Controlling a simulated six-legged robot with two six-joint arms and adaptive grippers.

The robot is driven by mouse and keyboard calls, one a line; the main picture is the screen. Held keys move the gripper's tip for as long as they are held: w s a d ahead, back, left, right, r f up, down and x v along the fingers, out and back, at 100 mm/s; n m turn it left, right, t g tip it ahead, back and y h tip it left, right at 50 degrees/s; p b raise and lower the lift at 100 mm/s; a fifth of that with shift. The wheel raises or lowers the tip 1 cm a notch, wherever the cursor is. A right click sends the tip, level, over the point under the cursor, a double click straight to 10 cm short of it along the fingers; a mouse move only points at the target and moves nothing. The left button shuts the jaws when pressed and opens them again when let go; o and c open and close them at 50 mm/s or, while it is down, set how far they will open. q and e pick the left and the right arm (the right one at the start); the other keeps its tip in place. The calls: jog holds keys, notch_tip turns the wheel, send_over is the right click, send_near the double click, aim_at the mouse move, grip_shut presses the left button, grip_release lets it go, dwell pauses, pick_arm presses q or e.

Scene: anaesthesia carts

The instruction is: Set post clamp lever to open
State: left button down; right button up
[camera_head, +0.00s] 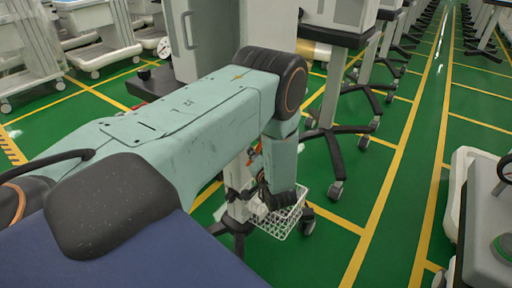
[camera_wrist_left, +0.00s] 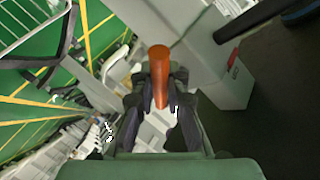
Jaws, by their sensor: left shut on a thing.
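My left gripper (camera_head: 268,196) hangs at the end of my arm in the middle of the head view, next to a pale post (camera_head: 239,207). In the left wrist view, my gripper (camera_wrist_left: 161,100) is shut on an orange-red lever (camera_wrist_left: 158,60). The lever's rounded end sticks out between the dark fingers. In the head view only a small orange patch (camera_head: 253,154) shows beside my arm. My arm and fingers hide most of the clamp, so the lever's setting cannot be told. My right gripper is not in view.
A white wire basket (camera_head: 284,219) sits low by the post, close to my gripper. A grey cabinet (camera_head: 202,36) stands behind my arm. Carts on dark wheeled bases (camera_head: 336,148) line the aisle.

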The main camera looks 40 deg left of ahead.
pick_arm(q)
jog(key=shift+s+r+m+g+h+p, duration=0.35)
jog(key=shift+r+m+g+p, duration=0.3)
jog(key=shift+p, duration=0.5)
jog(key=shift+d+r+m+g+h+p, duration=0.1)
jog(key=shift+r+m+g+h+p, duration=0.2)
jog(key=shift+m+g+p, duration=0.4)
jog(key=shift+f, duration=0.1)
jog(key=c, duration=1.3)
grip_release()
jog(key=shift+c, duration=0.2)
jog(key=v, duration=1.2)
